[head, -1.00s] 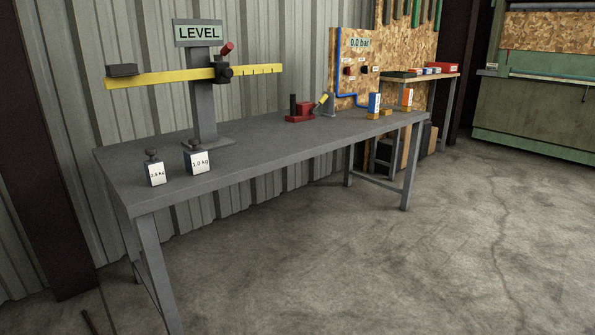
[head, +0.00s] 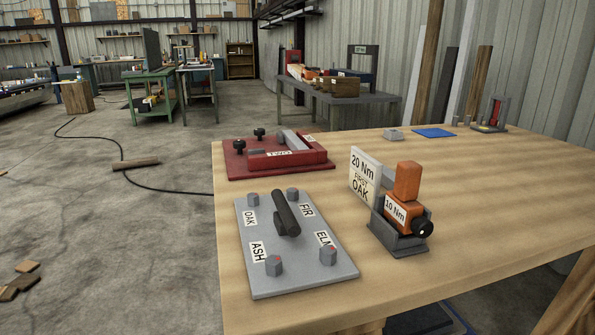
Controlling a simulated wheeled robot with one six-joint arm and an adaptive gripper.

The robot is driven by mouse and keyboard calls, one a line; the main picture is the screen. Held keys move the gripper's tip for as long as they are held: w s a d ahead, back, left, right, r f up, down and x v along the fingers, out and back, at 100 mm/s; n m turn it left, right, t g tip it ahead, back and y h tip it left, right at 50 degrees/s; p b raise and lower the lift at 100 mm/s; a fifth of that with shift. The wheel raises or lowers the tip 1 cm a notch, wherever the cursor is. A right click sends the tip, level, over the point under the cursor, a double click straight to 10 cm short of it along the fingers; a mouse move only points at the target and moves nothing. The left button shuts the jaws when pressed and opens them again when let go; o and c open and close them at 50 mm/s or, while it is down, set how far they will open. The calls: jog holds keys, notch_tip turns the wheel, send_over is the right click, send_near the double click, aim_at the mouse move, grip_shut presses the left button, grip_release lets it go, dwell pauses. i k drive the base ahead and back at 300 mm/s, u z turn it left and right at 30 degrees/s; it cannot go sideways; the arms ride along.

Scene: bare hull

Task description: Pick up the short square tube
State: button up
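No piece in the head view can be clearly made out as a short square tube. A short grey bar (head: 292,139) lies in the red fixture (head: 240,171) at the back left of the near wooden table; I cannot tell whether it is hollow. My gripper is not in view.
The wooden table (head: 480,215) also holds an orange tool in a grey stand (head: 398,241) beside a white sign (head: 364,176), a blue mat (head: 434,132) and a small red-and-black device (head: 493,113). Open concrete floor lies left, crossed by a black cable (head: 95,178).

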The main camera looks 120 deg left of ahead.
aim_at(388, 177)
jog(key=u, duration=1.95)
jog(key=i, duration=0.85)
jog(key=u, duration=1.55)
